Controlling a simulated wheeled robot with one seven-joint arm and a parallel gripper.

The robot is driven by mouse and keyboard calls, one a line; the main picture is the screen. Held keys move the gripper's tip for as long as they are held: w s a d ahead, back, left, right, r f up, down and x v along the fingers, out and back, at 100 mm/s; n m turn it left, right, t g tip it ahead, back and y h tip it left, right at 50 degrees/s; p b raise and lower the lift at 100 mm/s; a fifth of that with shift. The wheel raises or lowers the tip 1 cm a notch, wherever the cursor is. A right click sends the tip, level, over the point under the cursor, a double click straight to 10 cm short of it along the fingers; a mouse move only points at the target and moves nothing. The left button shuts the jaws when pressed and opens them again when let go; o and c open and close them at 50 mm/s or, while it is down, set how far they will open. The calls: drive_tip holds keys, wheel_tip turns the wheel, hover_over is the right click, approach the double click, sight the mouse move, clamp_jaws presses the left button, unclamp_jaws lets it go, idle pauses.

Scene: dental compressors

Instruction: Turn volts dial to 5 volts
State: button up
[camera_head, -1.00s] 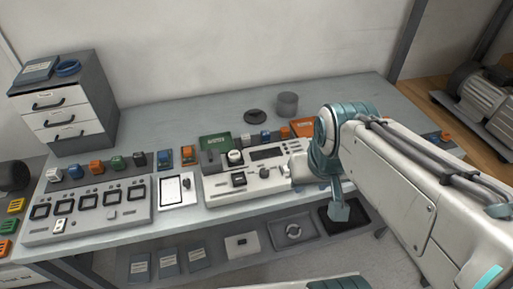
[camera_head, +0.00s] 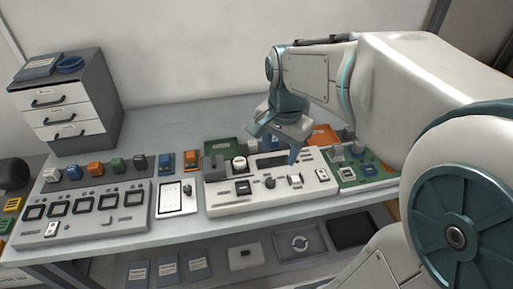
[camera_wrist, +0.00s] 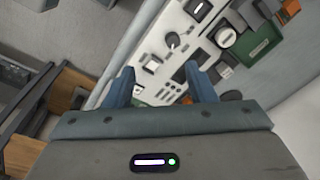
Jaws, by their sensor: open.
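A white control console (camera_head: 222,200) stands on the bench, with a dark display (camera_head: 271,161) at its upper part. A small dark knob (camera_head: 270,183) sits on its front face, and a white round knob (camera_head: 239,163) sits higher up. Both show in the wrist view, the dark knob (camera_wrist: 172,40) and the white knob (camera_wrist: 226,37). Labels are too small to read, so I cannot tell which is the volts dial. My gripper (camera_head: 274,145) is open and empty above the console, apart from both knobs.
A panel with several dark square gauges (camera_head: 85,208) stands at the left, with a white tablet-like plate (camera_head: 177,198) beside it. A green circuit board (camera_head: 366,172) lies right of the console. Drawers (camera_head: 57,114) stand at the back left.

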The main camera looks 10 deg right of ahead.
sight(271, 180)
drive_tip(key=w+f+m+g+b, duration=0.1)
drive_tip(key=w+f+m, duration=0.2)
drive_tip(key=w+m, duration=0.2)
wheel_tip(271, 180, down, 14)
drive_tip(key=shift+w+r, duration=0.1)
drive_tip(key=shift+r, duration=0.1)
drive_tip(key=c, duration=1)
